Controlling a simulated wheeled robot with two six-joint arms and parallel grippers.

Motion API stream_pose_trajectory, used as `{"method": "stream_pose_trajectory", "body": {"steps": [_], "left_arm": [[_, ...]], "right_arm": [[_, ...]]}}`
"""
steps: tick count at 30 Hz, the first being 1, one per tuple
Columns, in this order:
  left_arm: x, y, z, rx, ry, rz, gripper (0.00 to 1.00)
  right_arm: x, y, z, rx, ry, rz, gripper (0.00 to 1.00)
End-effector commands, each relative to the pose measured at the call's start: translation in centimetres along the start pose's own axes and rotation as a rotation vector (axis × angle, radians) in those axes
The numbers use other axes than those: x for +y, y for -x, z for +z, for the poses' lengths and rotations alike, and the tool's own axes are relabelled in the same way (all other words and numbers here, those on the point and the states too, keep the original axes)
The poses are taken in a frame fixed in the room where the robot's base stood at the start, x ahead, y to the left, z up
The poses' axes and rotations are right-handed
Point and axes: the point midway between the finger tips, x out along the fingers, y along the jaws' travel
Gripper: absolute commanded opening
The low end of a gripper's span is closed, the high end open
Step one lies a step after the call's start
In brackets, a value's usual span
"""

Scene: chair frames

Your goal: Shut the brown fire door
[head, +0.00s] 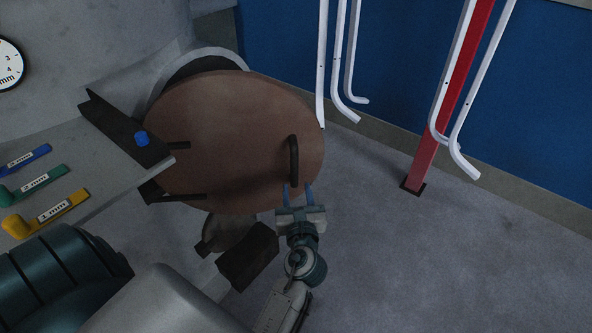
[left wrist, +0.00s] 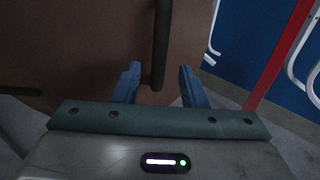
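The brown fire door (head: 225,135) is a rounded panel standing open, swung out from a grey rimmed opening (head: 205,55) behind its top. Two dark hinge arms at its left join it to a dark bracket (head: 118,130). A dark upright bar handle (head: 294,160) sits near its right edge. My left gripper (head: 298,190) is open at the handle's lower end. In the left wrist view, the blue fingers (left wrist: 160,86) stand apart on either side of the handle (left wrist: 161,40); contact cannot be told. My right gripper is not in view.
A grey shelf at the left carries blue (head: 25,158), green (head: 35,186) and yellow (head: 45,213) labelled gauges. White bent tubes (head: 345,60) and a red post (head: 450,100) stand by the blue wall. The floor (head: 400,265) at right is clear.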

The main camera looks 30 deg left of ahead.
Motion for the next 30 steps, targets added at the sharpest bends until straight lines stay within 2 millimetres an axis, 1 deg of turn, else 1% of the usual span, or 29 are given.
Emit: {"method": "stream_pose_trajectory", "body": {"steps": [8,16,17,21,22,23,26,30], "left_arm": [[0.0,-3.6,-0.1,-0.002,0.000,-0.002,0.38],[0.0,-7.7,-0.1,-0.001,0.001,-0.002,0.38],[0.0,-7.8,-0.1,0.001,0.001,-0.001,0.36],[0.0,-7.6,-0.1,0.003,0.002,-0.001,0.09],[0.0,-7.6,-0.1,0.003,0.002,-0.001,0.03],[0.0,-7.6,-0.1,0.003,0.003,-0.001,0.00],[0.0,-7.7,-0.1,0.002,0.002,-0.002,0.00],[-0.1,-8.7,0.0,0.001,0.001,-0.003,0.00]], "right_arm": [[0.7,-0.2,0.1,0.000,0.003,0.007,0.71],[0.7,-0.6,-0.4,0.009,0.004,0.008,0.71],[0.7,-0.6,-0.5,0.010,0.004,0.008,0.71],[0.6,-0.5,-0.7,0.012,0.003,0.006,0.71],[0.5,-0.5,-0.7,0.012,0.002,0.005,0.71],[0.4,-0.5,-0.6,0.012,0.002,0.005,0.71],[0.1,-0.5,-0.6,0.010,0.001,0.002,0.71],[-0.2,-0.1,-0.4,0.006,-0.001,-0.002,0.71]]}}
